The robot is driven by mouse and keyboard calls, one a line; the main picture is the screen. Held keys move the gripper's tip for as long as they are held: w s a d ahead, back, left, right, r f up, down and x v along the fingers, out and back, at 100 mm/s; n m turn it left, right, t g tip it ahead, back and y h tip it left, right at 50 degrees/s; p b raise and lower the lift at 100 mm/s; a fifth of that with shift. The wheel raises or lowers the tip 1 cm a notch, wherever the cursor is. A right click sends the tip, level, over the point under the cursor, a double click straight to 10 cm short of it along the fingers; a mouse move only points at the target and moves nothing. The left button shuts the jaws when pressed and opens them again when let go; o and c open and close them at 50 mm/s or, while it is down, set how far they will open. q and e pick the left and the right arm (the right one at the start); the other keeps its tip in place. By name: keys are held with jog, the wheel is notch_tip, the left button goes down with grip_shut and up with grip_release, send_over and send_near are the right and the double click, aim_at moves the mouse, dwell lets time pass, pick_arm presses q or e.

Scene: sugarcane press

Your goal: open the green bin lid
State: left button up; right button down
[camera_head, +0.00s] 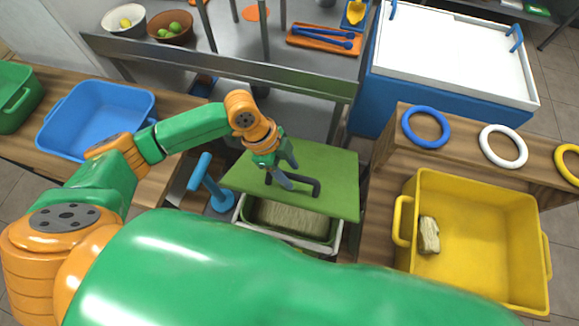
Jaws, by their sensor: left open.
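The green bin lid (334,170) is a flat green panel with a dark bar handle (312,186) on top. It lies tilted over the back part of the bin (338,236), whose front part is uncovered and shows pale, fibrous contents. My left gripper (289,172) is over the lid, open, with its fingers close to the left end of the handle. I cannot tell whether they touch it. My right gripper is not in view; a large green arm link of mine covers the bottom of the picture.
A blue tub (62,150) stands on the left wooden counter. A yellow tub (480,295) holding one pale block (429,236) stands on the right. A blue upright handle (201,175) is just left of the lid. A steel table (270,77) is behind.

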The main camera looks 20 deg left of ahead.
pick_arm(q)
jog(key=shift+w+f, duration=0.15)
jog(key=shift+w, duration=0.1)
jog(key=shift+s, duration=0.15)
grip_shut()
dwell(1.0)
